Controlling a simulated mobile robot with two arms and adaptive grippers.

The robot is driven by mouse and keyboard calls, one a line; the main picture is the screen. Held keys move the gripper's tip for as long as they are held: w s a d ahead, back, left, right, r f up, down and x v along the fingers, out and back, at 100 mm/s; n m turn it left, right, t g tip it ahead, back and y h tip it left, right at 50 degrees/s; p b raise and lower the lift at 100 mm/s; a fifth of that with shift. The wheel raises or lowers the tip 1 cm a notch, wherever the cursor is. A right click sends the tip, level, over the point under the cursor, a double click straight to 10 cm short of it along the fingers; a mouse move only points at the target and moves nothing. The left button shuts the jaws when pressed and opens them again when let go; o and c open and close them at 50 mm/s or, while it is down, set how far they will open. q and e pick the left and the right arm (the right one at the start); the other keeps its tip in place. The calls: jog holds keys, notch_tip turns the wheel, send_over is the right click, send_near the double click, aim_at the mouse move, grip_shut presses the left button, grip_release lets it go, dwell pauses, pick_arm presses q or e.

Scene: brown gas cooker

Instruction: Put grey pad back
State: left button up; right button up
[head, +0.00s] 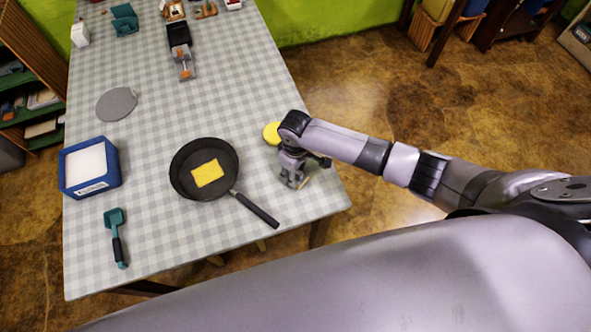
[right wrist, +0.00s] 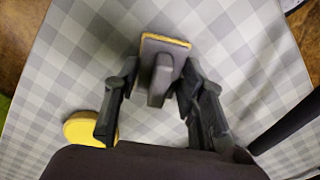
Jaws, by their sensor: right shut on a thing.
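The grey pad (right wrist: 158,78) has a yellow edge and a grey raised grip, seen in the right wrist view. My right gripper (right wrist: 157,88) has its fingers on both sides of it and is shut on it. In the head view my right gripper (head: 293,180) is low over the right side of the table, right of the frying pan; a small tan edge (head: 304,183) shows at its tips. I cannot tell whether the pad touches the cloth. My left gripper is not in view.
A black frying pan (head: 181,183) with a yellow slab (head: 207,173) stands mid-table. A yellow disc (head: 271,133) lies beside my gripper. A grey disc (head: 116,103), blue box (head: 113,166) and teal spatula (head: 115,235) are left. The checked table (head: 150,230) has free cloth between them.

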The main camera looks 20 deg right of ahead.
jog(key=shift+f, duration=0.5)
jog(key=o, duration=1.1)
notch_tip(320, 180, up, 12)
dwell(0.7)
